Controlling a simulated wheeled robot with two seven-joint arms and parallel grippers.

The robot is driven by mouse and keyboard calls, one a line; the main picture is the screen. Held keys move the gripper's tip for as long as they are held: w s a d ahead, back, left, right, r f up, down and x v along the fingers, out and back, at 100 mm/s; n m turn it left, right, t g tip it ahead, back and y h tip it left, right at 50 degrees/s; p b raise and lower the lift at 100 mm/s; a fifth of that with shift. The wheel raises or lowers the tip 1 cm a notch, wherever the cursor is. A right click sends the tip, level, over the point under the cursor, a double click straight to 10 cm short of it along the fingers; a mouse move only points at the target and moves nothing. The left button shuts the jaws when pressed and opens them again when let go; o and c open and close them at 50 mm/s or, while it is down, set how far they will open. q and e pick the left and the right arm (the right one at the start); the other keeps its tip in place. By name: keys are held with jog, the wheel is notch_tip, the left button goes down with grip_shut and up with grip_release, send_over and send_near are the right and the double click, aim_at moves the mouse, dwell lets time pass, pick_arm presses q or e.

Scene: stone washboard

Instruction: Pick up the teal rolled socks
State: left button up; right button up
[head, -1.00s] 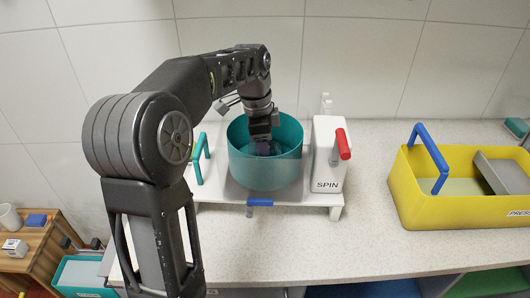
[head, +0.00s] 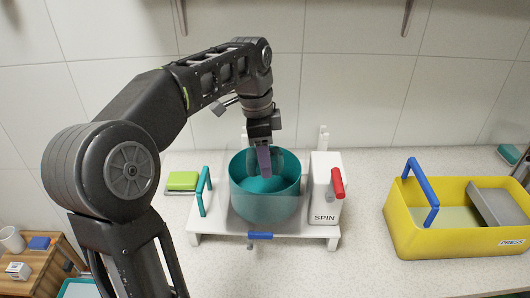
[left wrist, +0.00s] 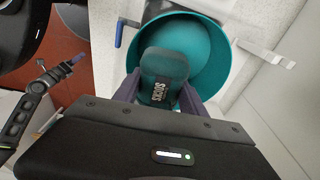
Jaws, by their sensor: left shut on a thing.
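The teal rolled socks (left wrist: 163,75), a rounded dark teal bundle marked SOCKS, sit between the purple fingers of my left gripper (left wrist: 158,88) in the left wrist view. The gripper is shut on them. In the head view my left gripper (head: 264,172) points down at the mouth of the teal tub (head: 265,208), and its fingertips overlap the tub's opening. The tub's inside shows behind the socks in the left wrist view. A dark jointed arm with a purple tip, seemingly my right gripper (left wrist: 76,60), shows at the left there, too small to read.
The tub stands on a white stand (head: 215,226) with a teal lever (head: 204,190) and a white SPIN box (head: 325,192) with a red handle. A yellow PRESS bin (head: 460,240) with a blue handle is at right. A green block (head: 182,181) lies at left. Counter between is clear.

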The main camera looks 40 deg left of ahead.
pick_arm(q)
jog(key=s+d, duration=0.9)
jog(key=s, duration=0.3)
jog(key=shift+p, duration=0.35)
